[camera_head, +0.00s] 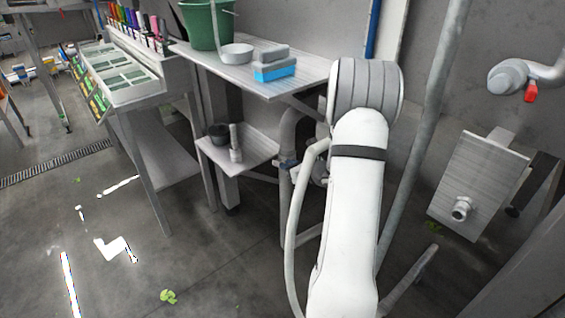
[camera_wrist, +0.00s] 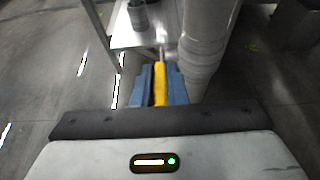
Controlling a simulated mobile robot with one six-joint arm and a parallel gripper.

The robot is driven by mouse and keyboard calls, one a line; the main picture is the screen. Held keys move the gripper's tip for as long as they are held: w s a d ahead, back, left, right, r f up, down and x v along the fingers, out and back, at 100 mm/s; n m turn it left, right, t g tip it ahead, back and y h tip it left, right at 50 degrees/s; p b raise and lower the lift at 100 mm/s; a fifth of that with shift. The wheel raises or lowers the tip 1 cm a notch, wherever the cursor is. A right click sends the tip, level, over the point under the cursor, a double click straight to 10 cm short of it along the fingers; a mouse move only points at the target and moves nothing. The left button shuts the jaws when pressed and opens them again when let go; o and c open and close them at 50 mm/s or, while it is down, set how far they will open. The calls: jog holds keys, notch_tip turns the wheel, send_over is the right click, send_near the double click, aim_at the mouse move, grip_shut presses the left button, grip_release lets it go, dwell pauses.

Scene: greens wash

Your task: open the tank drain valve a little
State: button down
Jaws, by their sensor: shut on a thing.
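In the wrist view my gripper (camera_wrist: 162,72) has its two blue fingers closed on the yellow lever (camera_wrist: 161,88) of the drain valve. The lever lies lengthwise between the fingers, and a thin grey stem (camera_wrist: 161,50) shows just beyond it. A thick pale grey pipe (camera_wrist: 206,38) stands close on the right of the fingers. In the head view my white arm hides the lever and most of the valve. A small dark blue part, which looks like my gripper (camera_head: 288,165), shows left of the arm, beside the grey pipe (camera_head: 292,128). How far the valve is turned cannot be told.
A lower shelf (camera_head: 257,148) carries a dark pot (camera_head: 218,132). A red-handled tap (camera_head: 530,92) is at right. The left floor is mostly clear.

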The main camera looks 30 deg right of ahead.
jog(key=shift+w+r, duration=0.1)
jog(key=shift+r, duration=0.05)
jog(key=c, duration=1.4)
grip_release()
jog(key=shift+c, duration=0.2)
jog(key=shift+s, duration=0.3)
jog(key=s+d+p, duration=0.1)
jog(key=s+d, duration=0.1)
jog(key=s, duration=1)
jog(key=shift+s+d, duration=0.15)
jog(key=shift+d, duration=0.2)
jog(key=shift+s, duration=0.1)
